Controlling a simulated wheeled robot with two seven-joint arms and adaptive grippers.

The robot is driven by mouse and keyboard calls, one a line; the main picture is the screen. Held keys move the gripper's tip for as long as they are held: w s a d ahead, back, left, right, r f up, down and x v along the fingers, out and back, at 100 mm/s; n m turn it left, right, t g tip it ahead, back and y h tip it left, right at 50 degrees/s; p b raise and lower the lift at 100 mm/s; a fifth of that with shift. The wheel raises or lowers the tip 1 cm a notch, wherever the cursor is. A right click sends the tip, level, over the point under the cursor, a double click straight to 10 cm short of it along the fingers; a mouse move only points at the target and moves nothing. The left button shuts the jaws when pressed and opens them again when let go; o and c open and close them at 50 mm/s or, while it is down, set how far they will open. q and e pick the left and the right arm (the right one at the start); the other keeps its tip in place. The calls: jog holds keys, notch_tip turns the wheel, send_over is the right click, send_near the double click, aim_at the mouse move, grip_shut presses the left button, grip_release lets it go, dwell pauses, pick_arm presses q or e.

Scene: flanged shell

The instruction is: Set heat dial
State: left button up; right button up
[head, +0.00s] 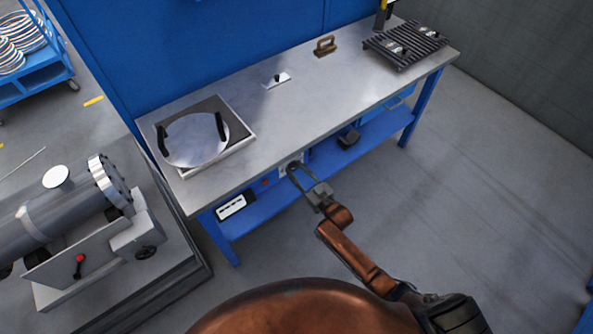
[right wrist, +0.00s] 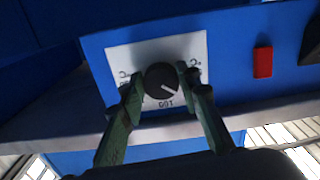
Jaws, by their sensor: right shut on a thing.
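The heat dial, a round dark knob with a white pointer line (right wrist: 162,82), sits on a white scale plate (right wrist: 122,62) on a blue panel in the right wrist view. The pointer line slants toward the lower right of that picture. My right gripper (right wrist: 160,79) is shut on the dial, one finger at each side of it. In the head view my right gripper (head: 293,168) reaches the front of the blue bench below the tabletop, and the dial is mostly hidden there. My left gripper is not in view.
A red switch (right wrist: 263,62) is on the panel beside the dial. The steel tabletop (head: 300,110) carries a round plate with black handles (head: 195,140), a small bracket (head: 277,80) and a ribbed rack (head: 405,45). A flanged shell (head: 60,215) stands at left. Floor at right is clear.

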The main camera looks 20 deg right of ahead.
jog(key=shift+f, duration=0.15)
jog(key=o, duration=1.2)
jog(key=shift+c, duration=0.2)
jog(key=shift+s, duration=0.1)
jog(key=v, duration=1.1)
jog(key=shift+s+d, duration=0.15)
jog(key=shift+s, duration=0.25)
